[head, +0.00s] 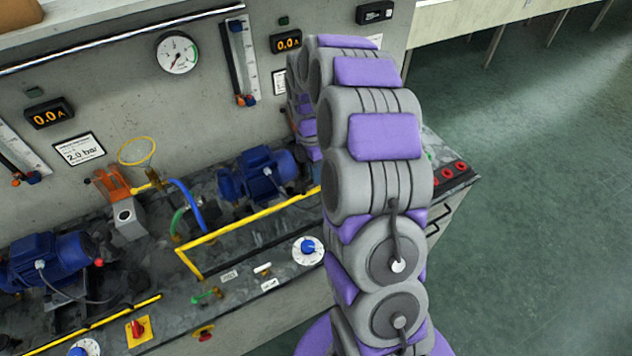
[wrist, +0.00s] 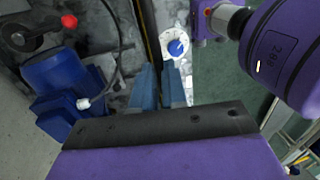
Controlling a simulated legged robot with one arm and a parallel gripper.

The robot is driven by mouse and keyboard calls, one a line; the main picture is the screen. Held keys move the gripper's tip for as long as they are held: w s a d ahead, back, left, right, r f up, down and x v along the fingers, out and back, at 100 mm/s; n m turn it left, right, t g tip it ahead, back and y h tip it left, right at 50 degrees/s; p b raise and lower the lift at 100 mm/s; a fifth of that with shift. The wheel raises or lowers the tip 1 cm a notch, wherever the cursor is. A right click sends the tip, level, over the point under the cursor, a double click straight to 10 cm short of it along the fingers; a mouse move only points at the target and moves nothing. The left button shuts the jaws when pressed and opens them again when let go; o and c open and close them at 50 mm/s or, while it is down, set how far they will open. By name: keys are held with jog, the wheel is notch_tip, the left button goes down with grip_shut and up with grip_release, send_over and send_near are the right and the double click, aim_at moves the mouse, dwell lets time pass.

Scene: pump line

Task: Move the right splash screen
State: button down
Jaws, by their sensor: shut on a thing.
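The right splash screen (head: 250,218) is a clear panel with a yellow edge at the front of the bench in the head view. It stands in front of the right blue pump motor. Its right part is hidden behind my arm. In the wrist view its edge shows as a thin dark and yellowish strip (wrist: 152,32) running up from between my fingers. My gripper (wrist: 159,76) has two blue fingers, shut on the edge of the screen. In the head view my gripper is hidden behind my arm.
The right blue motor (head: 262,172) is behind the screen. A dial with a blue knob (head: 308,250) is on the bench front; it also shows in the wrist view (wrist: 177,47). Another yellow-edged screen (head: 85,324) is at lower left. Green floor (head: 510,200) lies clear at right.

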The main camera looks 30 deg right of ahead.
notch_tip(320, 180, up, 7)
jog(key=p, duration=0.2)
jog(key=shift+w, duration=0.2)
jog(key=shift+r, duration=0.15)
jog(key=c, duration=1.2)
grip_release()
jog(key=shift+o, duration=0.2)
jog(key=shift+s, duration=0.1)
jog(key=w+r+p, duration=0.1)
jog(key=r, duration=0.7)
jog(key=w+r, duration=0.2)
jog(key=r, duration=0.7)
jog(key=shift+w+p, duration=0.25)
jog(key=shift+p, duration=0.15)
jog(key=shift+a+f, duration=0.1)
